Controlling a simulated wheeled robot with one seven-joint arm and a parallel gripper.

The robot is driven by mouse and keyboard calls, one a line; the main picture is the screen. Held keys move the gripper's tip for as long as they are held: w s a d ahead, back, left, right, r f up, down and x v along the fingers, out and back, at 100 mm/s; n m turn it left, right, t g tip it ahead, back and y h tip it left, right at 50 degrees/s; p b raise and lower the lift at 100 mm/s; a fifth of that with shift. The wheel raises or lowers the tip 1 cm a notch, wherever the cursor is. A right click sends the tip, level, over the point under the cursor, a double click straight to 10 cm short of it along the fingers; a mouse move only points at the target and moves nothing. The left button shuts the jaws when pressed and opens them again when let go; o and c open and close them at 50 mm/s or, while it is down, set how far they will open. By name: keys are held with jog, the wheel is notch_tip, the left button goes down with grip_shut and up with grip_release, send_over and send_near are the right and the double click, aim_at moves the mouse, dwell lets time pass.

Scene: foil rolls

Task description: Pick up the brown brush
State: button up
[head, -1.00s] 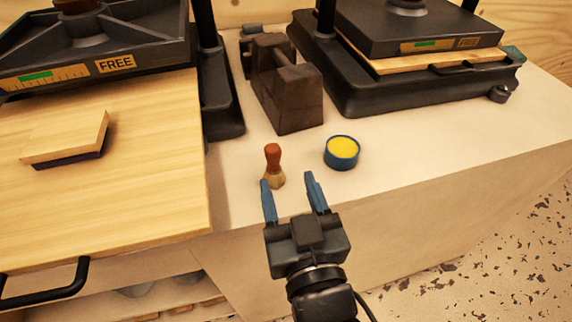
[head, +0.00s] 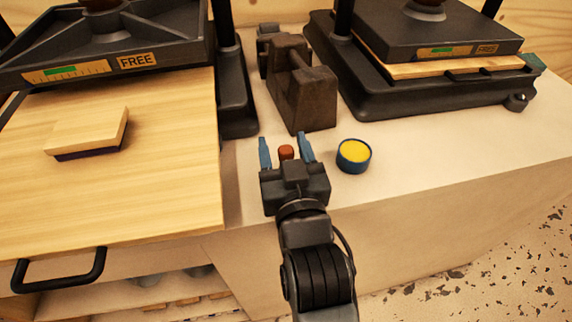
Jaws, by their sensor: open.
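The brown brush (head: 286,152) stands upright on the pale counter. Only the top of its reddish-brown handle shows in the head view; my gripper hides its lower part and bristles. My gripper (head: 285,145) is open, with one blue finger to the left of the handle and one to the right. The handle shows between the fingers, with a visible gap on each side. Whether the fingers are level with the brush in height is hard to tell.
A blue tin with yellow content (head: 354,155) stands just right of my gripper. A dark block-shaped weight with a handle (head: 303,95) stands behind. Black presses stand left (head: 110,45) and right (head: 400,85). A wooden board (head: 150,190) with a block (head: 88,133) lies left.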

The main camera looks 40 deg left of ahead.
jog(key=shift+c, duration=0.4)
jog(key=c, duration=1)
jog(key=shift+r, duration=0.1)
jog(key=shift+r, duration=0.6)
jog(key=w+d+r, duration=0.1)
jog(key=d+r, duration=0.5)
jog(key=d, duration=0.1)
jog(key=w+d+r+b, duration=0.1)
jog(key=d+r, duration=0.2)
jog(key=d, duration=0.1)
jog(key=shift+w+d+r, duration=0.2)
jog(key=shift+w+r, duration=0.15)
